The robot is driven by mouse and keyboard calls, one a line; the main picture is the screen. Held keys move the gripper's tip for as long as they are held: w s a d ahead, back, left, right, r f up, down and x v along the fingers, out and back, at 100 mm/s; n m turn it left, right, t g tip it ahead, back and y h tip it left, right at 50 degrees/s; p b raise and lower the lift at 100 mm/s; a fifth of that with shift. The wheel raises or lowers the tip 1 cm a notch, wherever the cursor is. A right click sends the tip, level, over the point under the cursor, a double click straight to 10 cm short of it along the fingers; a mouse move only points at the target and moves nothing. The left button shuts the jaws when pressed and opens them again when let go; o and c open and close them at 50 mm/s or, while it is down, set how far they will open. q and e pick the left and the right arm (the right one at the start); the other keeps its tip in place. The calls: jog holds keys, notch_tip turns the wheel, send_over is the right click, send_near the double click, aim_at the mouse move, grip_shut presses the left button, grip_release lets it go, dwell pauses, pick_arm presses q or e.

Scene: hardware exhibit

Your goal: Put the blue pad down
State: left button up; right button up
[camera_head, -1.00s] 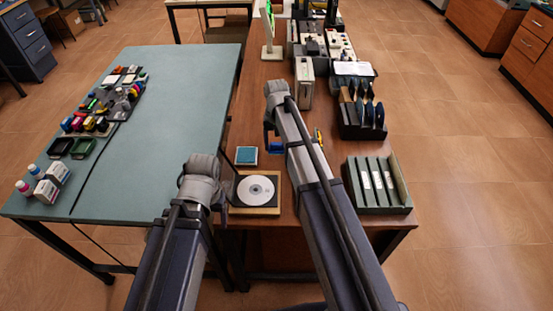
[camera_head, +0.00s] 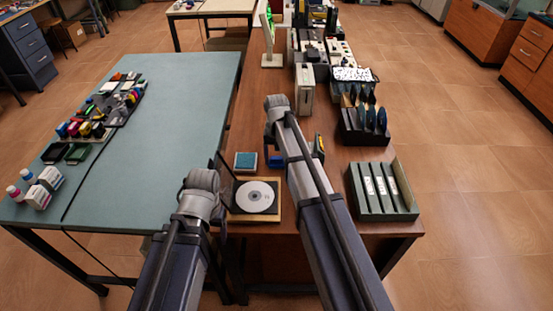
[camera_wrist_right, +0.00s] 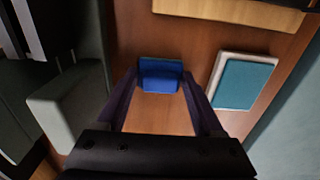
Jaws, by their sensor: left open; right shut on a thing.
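The blue pad (camera_wrist_right: 160,75) is between the two dark fingers of my right gripper (camera_wrist_right: 159,82) in the right wrist view, with the brown table top behind it. My right gripper is shut on it. In the head view, the right arm's wrist covers most of the gripper, and a small blue patch (camera_head: 277,161) shows beside the arm. A teal pad with a pale rim (camera_head: 245,161) lies on the table to the left of it; it also shows in the right wrist view (camera_wrist_right: 245,82). My left gripper (camera_head: 218,213) is open beside the disc board, its fingertips mostly hidden.
A board with a disc (camera_head: 273,214) lies near the table's front edge. A green tray of binders (camera_head: 405,211) and a dark rack (camera_head: 362,136) stand to the right. A blue and yellow item (camera_head: 319,146) is just right of my arm.

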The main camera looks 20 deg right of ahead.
aim_at(277, 157)
jog(key=o, duration=1.2)
notch_tip(277, 157, up, 12)
jog(key=p, duration=1.2)
jog(key=shift+r, duration=0.15)
notch_tip(277, 157, down, 12)
jog(key=b, duration=1.2)
jog(key=shift+f, duration=0.2)
jog(key=shift+r, duration=0.2)
